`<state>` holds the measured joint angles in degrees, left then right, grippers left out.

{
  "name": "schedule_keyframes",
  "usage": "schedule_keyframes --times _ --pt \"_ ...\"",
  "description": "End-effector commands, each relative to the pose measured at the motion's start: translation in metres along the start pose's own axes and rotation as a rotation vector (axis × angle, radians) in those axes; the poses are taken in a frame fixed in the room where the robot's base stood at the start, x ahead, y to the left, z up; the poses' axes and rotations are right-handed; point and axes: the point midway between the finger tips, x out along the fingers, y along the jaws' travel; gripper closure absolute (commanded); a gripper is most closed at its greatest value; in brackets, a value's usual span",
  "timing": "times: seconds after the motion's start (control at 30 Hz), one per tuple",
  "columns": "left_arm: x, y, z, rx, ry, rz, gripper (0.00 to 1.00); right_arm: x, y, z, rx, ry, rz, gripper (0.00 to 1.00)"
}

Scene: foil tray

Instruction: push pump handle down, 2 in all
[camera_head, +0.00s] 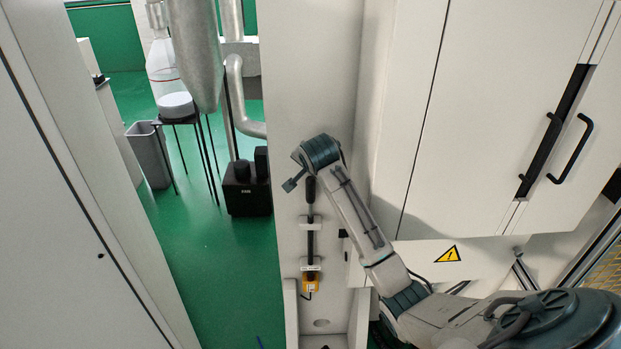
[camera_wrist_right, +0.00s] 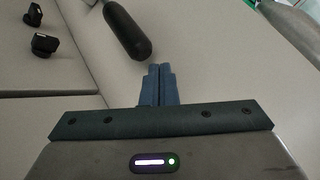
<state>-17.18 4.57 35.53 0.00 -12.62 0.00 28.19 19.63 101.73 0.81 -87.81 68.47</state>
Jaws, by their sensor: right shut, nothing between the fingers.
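The pump handle is a black lever on the front of the pale column, with its grip (camera_head: 310,190) at the top partly beside my right arm. Its lower part runs down to a small label and a yellow housing (camera_head: 311,285). In the right wrist view the rounded black grip (camera_wrist_right: 127,30) lies just beyond and left of my fingertips, with a small gap showing. My right gripper (camera_head: 289,186) is at the grip's height, just left of it in the head view. Its blue fingers (camera_wrist_right: 160,70) are shut together and empty. My left gripper is not in view.
A white cabinet (camera_head: 490,110) with black handles stands at the right, above a yellow warning sign (camera_head: 447,254). At the left are a grey bin (camera_head: 149,155), a tall stand and a black box (camera_head: 246,190). Green floor (camera_head: 200,270) is open between the panels.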

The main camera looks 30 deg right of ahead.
Motion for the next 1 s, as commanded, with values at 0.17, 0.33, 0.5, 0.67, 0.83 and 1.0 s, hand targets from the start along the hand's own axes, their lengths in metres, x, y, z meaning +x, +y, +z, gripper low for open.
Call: schedule_keyframes --times 0.17,0.33,0.5,0.67,0.83,1.0 --pt "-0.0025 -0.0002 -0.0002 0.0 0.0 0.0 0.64 0.0039 0.0031 0.0031 0.0 -0.001 0.002 1.0" --pt "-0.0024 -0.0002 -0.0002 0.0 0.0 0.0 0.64 0.0052 0.0039 0.004 0.0 0.0 0.001 1.0" --pt "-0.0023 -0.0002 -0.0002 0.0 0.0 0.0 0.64 0.0051 0.0039 0.004 0.0 0.0 0.001 1.0" --pt "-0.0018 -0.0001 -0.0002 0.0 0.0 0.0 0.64 0.0058 0.0044 0.0045 0.0 0.0 0.001 1.0" --pt "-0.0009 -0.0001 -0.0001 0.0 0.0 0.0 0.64 0.0073 0.0055 0.0056 0.0 0.0 0.001 1.0" --pt "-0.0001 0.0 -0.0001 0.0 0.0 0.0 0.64 0.0088 0.0065 0.0066 0.0 0.0 0.001 1.0"
